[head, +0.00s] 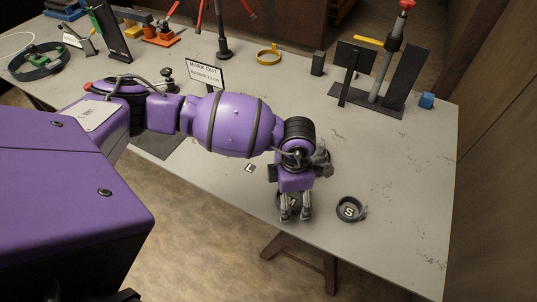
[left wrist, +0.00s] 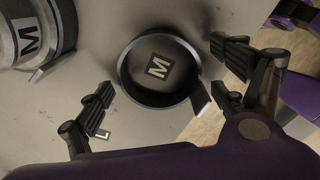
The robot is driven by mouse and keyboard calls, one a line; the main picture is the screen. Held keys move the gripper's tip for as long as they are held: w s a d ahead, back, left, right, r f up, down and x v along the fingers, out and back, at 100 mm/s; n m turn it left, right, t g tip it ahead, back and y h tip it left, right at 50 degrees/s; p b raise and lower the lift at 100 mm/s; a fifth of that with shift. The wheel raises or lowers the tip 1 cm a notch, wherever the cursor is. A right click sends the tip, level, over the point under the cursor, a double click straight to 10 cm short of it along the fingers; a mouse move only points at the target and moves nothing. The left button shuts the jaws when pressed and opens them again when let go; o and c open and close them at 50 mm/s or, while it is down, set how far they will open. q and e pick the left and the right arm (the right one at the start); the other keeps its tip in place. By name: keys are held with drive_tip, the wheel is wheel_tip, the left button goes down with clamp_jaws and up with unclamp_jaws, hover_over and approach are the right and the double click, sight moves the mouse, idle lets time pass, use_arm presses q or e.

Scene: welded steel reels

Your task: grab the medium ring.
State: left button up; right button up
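The medium ring (left wrist: 160,72) is a dark round band around a plate lettered M, with a small tab at its lower right, in the left wrist view. It lies on the grey table, partly hidden by my gripper in the head view (head: 293,203). My left gripper (head: 293,216) points down over it. In the left wrist view the gripper (left wrist: 165,97) is open, with fingers apart on either side of the ring, and I see no clear contact. My right gripper is not in view.
A smaller ring lettered S (head: 351,209) lies just right of the gripper. The table's front edge is close. A pale cylindrical thing (left wrist: 36,32) shows at the wrist view's upper left.

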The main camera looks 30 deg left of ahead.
use_arm(q)
drive_tip(key=shift+w+r, duration=0.1)
drive_tip(key=shift+r, duration=0.05)
drive_tip(key=c, duration=1.2)
drive_tip(key=shift+r, duration=0.15)
